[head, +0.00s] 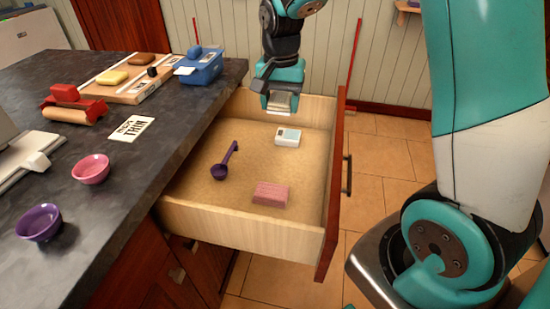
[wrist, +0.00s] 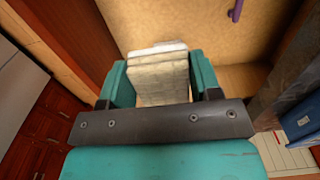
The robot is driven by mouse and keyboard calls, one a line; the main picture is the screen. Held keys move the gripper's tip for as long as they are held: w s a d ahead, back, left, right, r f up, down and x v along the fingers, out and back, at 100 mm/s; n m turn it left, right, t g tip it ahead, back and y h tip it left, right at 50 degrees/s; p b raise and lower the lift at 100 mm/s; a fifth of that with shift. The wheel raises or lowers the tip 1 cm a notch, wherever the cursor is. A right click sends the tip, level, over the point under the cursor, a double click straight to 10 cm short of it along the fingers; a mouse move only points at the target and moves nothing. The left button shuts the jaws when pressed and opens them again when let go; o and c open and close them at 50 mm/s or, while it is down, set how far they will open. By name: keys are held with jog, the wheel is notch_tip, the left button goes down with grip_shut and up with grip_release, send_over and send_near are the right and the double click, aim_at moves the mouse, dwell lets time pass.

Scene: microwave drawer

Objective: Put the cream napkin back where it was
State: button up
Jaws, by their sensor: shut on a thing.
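My gripper (head: 281,97) is shut on the cream napkin (head: 279,104) and holds it above the back part of the open drawer (head: 240,233). In the wrist view the cream napkin (wrist: 160,78) looks like a folded stack between the two teal fingers, with a white edge at its far end. I cannot tell whether that edge belongs to it. The napkin appears apart from the drawer floor.
In the drawer lie a white box (head: 288,137), a purple scoop (head: 221,170) and a pink block (head: 270,195). The floor between them is clear. On the counter are a blue container (head: 205,70), a card (head: 131,128), a pink bowl (head: 91,170) and a purple bowl (head: 39,224).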

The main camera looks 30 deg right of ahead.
aim_at(279, 170)
notch_tip(279, 170, down, 19)
jog(key=shift+b, duration=0.75)
jog(key=shift+f, duration=0.1)
jog(key=o, duration=1)
jog(key=shift+c, duration=0.2)
notch_tip(279, 170, up, 12)
jog(key=s+a+r+n+y, duration=0.2)
jog(key=s+a+r+n, duration=0.5)
jog(key=s, duration=0.4)
jog(key=s+a+r+n+y, duration=0.2)
jog(key=s+a+r+n, duration=0.5)
jog(key=s, duration=0.5)
jog(key=a+n, duration=0.2)
jog(key=shift+s+a+p, duration=0.2)
jog(key=shift+a+p, duration=0.15)
jog(key=shift+p, duration=0.05)
